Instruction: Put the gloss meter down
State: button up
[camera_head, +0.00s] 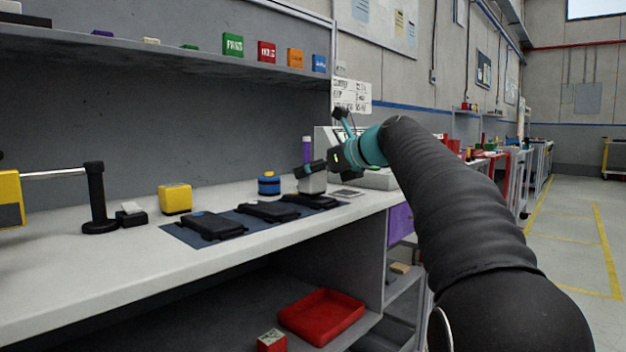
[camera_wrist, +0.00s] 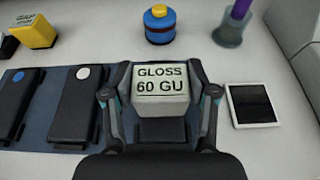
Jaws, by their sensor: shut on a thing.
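The gloss meter (camera_wrist: 160,95) is a pale grey box with a face marked "GLOSS 60 GU". In the head view the gloss meter (camera_head: 312,185) shows at the far end of the row of dark modules. My gripper (camera_wrist: 160,104) is shut on it, one finger on each side; in the head view my gripper (camera_head: 318,168) is above the bench. The box covers much of a dark module (camera_wrist: 163,130) on the blue mat (camera_wrist: 48,113). I cannot tell whether it touches that module.
Left of it lie two dark modules, one with a white dot (camera_wrist: 83,73) and one with a blue dot (camera_wrist: 18,76). A white-framed black plate (camera_wrist: 252,104) lies at right. Behind are a blue-yellow canister (camera_wrist: 159,25), grey cup (camera_wrist: 229,34) and yellow gauge block (camera_wrist: 34,31).

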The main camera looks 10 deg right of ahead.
jog(key=shift+f, duration=0.2)
jog(key=o, duration=1.4)
jog(key=shift+f, duration=0.1)
jog(key=shift+r, duration=0.2)
jog(key=p+v, duration=0.1)
jog(key=v, duration=1.1)
jog(key=shift+f, duration=0.1)
